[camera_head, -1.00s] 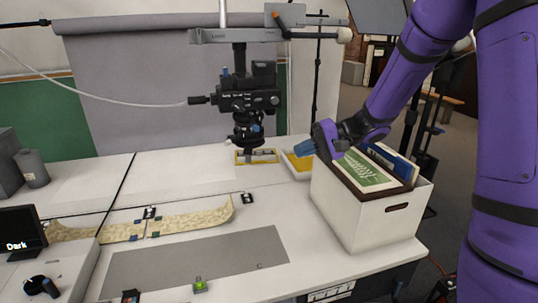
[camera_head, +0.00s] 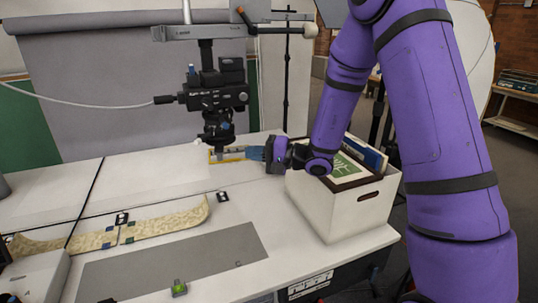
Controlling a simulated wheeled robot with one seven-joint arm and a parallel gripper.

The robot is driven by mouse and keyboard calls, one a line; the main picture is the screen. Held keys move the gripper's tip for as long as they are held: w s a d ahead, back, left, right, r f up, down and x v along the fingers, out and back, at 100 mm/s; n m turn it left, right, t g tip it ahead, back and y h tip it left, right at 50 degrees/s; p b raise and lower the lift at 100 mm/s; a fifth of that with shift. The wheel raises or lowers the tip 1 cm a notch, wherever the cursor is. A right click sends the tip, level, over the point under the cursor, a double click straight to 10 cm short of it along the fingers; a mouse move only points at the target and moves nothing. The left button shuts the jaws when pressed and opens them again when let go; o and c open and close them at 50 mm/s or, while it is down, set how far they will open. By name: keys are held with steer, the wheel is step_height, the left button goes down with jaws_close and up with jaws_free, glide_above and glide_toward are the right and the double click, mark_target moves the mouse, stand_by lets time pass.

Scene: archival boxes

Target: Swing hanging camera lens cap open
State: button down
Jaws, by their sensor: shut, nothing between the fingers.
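The camera (camera_head: 216,90) hangs on a stand, black, with its lens (camera_head: 217,127) pointing down over the white table.
A white box (camera_head: 343,214) with folders and prints stands at the right, below my arm. A tan curved strip (camera_head: 160,226) and a grey mat (camera_head: 180,262) lie on the table in front. A white cable (camera_head: 70,100) runs left from the camera. Table left of the lens is clear.

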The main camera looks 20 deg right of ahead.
mark_target(218, 146)
steer(key=a, duration=0.5)
steer(key=shift+a, duration=0.3)
